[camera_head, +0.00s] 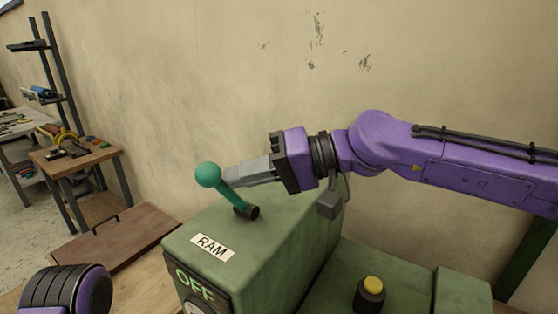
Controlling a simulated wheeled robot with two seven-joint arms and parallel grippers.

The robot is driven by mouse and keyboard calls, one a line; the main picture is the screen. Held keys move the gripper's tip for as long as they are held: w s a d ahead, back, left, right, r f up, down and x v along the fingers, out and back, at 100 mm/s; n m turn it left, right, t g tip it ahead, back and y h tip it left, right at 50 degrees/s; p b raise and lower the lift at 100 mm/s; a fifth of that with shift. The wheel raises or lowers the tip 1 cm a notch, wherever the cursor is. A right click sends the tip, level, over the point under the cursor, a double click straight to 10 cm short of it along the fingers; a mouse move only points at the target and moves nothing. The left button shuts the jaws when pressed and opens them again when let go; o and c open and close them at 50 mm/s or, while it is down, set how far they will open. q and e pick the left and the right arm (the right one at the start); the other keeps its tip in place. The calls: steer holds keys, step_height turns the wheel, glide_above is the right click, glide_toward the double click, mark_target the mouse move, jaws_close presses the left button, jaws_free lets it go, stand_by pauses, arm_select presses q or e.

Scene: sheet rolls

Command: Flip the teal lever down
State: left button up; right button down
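The teal lever (230,196) has a round teal knob (208,174) and stands tilted up to the left from a dark pivot on top of a green box (262,245). A white label reading RAM (212,247) is on the box beside it. My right gripper (228,180) reaches in from the right, with its grey fingers at the lever shaft just below the knob. The fingers overlap in this view, so I cannot tell whether they grip the shaft. Of my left arm, only a purple and black part shows at the bottom left; its gripper is out of view.
OFF is printed on the box's front, above a partly seen dial. A brown board (118,238) lies left of the box. A wooden table (75,157) with tools stands farther left. The wall is close behind.

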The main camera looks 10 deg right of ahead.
steer(key=shift+r, duration=0.15)
steer(key=w+r+v, duration=0.1)
steer(key=v, duration=1.1)
steer(key=shift+w+d+r+p, duration=0.3)
steer(key=shift+w, duration=0.3)
